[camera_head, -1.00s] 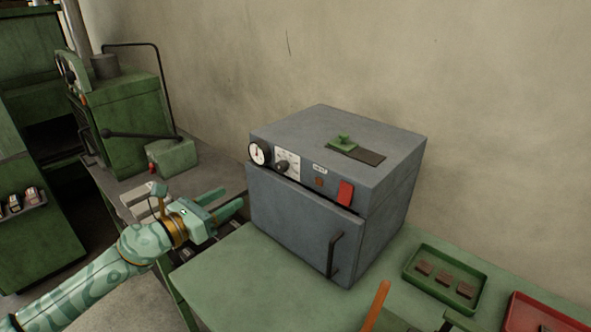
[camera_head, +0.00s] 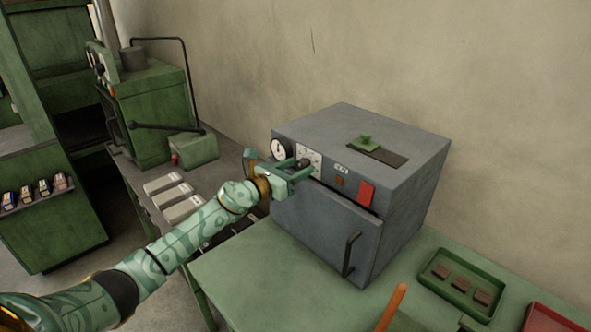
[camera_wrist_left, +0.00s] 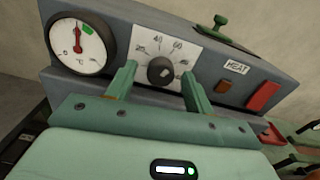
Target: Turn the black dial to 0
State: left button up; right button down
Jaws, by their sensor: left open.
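The black dial (camera_wrist_left: 160,71) sits on a white scale plate (camera_wrist_left: 146,42) on the front of the grey oven (camera_head: 325,222). In the left wrist view the plate shows numbers such as 20, 40, 60 and 80; I cannot tell for sure where the dial points. My left gripper (camera_wrist_left: 160,82) is open, with one finger on each side of the dial; I cannot tell whether they touch it. In the head view the left gripper (camera_head: 302,170) is at the oven's upper front and partly covers the dial (camera_head: 305,162). My right gripper is not in view.
A round temperature gauge (camera_wrist_left: 82,46) is left of the dial. A HEAT label (camera_wrist_left: 236,67), brown lamp (camera_wrist_left: 223,87) and red switch (camera_wrist_left: 264,96) are to its right. A green tray (camera_head: 440,281) with brown pieces stands right of the oven on the green table (camera_head: 235,275).

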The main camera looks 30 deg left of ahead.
pick_arm(q)
jog(key=c, duration=1)
jog(key=shift+o, duration=0.2)
jog(key=shift+n, duration=0.3)
